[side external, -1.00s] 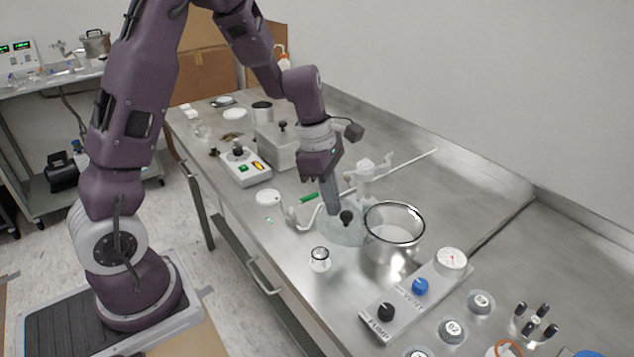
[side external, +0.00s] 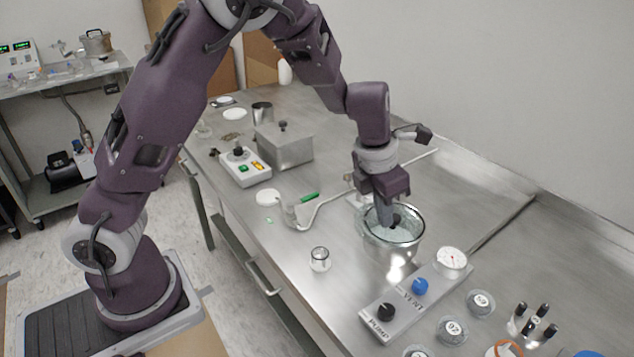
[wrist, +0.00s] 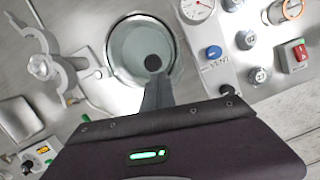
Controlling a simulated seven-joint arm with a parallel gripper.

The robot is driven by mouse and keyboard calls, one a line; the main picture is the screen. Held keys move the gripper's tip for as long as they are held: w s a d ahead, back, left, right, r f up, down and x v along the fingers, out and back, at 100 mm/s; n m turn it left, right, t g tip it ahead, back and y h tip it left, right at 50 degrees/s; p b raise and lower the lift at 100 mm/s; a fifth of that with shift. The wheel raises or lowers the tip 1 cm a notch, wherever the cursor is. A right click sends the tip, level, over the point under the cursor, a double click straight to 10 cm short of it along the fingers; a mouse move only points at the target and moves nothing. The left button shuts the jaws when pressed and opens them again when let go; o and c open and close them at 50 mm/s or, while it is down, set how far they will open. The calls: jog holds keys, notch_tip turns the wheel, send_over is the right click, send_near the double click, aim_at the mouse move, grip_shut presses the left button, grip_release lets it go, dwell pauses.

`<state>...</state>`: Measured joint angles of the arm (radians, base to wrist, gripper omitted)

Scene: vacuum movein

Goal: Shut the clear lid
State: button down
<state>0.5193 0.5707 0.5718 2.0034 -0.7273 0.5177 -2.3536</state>
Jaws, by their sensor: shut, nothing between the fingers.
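The clear lid (wrist: 135,62) is a round see-through disc with a black knob (wrist: 153,62) at its middle. In the wrist view it lies over the mouth of the steel pot (wrist: 109,62). In the side external view the pot (side external: 392,262) stands behind the valve panel, with the lid (side external: 405,233) at its rim. I cannot tell whether the lid is seated flat all around. My gripper (side external: 388,222) is shut and empty, pointing down at the lid beside the knob. In the wrist view its fingertips (wrist: 158,80) are right by the knob; contact is unclear.
A panel with a blue knob (side external: 420,286), a black knob (side external: 386,311) and a gauge (side external: 451,259) stands in front of the pot.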

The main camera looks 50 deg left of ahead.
aim_at(397, 220)
jog(key=shift+w+d, duration=0.3)
jog(key=shift+w, duration=0.4)
jog(key=shift+w+d, duration=0.25)
jog(key=shift+w, duration=0.6)
jog(key=shift+r, duration=0.1)
jog(key=s, duration=0.3)
jog(key=shift+s+d+r, duration=0.2)
jog(key=shift+d+r, duration=0.05)
jog(key=shift+d, duration=0.1)
jog(key=s+d+v, duration=0.1)
jog(key=v, duration=0.9)
jog(key=s+a+r+m+t, duration=0.1)
jog(key=s+a+r+m, duration=0.1)
jog(key=s+m, duration=0.6)
jog(key=s+a+r+m+t, duration=0.1)
jog(key=s+a+m, duration=0.1)
jog(key=s+m, duration=0.6)
jog(key=s+a+r+m+t, duration=0.1)
jog(key=s+m, duration=0.7)
jog(key=m, duration=0.9)
jog(key=shift+s+a+r+y, duration=0.3)
jog(key=shift+a+r, duration=0.55)
